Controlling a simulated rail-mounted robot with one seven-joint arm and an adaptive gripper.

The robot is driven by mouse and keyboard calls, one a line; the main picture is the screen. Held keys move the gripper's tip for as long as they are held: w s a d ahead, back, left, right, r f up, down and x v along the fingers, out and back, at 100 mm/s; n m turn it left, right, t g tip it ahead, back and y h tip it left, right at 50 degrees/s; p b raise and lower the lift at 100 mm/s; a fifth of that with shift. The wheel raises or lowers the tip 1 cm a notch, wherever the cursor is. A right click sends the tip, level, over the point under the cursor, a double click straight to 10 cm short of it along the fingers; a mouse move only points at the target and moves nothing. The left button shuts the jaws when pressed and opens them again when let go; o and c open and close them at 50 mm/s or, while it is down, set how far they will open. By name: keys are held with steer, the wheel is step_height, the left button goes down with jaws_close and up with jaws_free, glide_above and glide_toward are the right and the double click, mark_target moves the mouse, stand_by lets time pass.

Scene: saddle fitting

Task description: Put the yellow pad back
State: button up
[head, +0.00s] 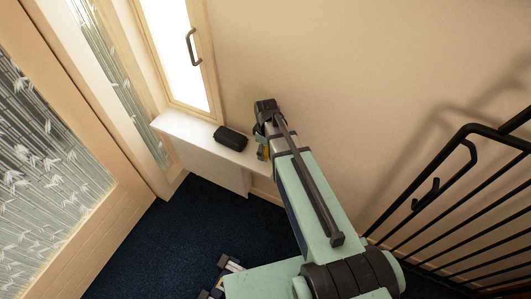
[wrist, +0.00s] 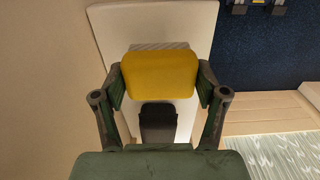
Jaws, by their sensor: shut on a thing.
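The yellow pad (wrist: 160,77) is a rounded block between the two fingers of my gripper (wrist: 160,80), which is shut on it. In the head view my gripper (head: 263,146) is over the right part of the white ledge (head: 178,124), mostly hidden by my arm, with a small bit of yellow showing. The ledge also shows beneath the pad in the wrist view (wrist: 112,20). A grey streaked patch on it shows just beyond the pad. I cannot tell the gap between pad and ledge.
A black case (head: 230,138) lies on the ledge left of my gripper; it also shows in the wrist view (wrist: 158,122). A bright window (head: 178,50) with a handle is behind the ledge. Black railings (head: 450,195) stand at the right. Dark blue carpet (head: 185,235) lies below.

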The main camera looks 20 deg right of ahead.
steer(key=shift+f, duration=1.4)
steer(key=shift+f, duration=0.1)
steer(key=o, duration=1)
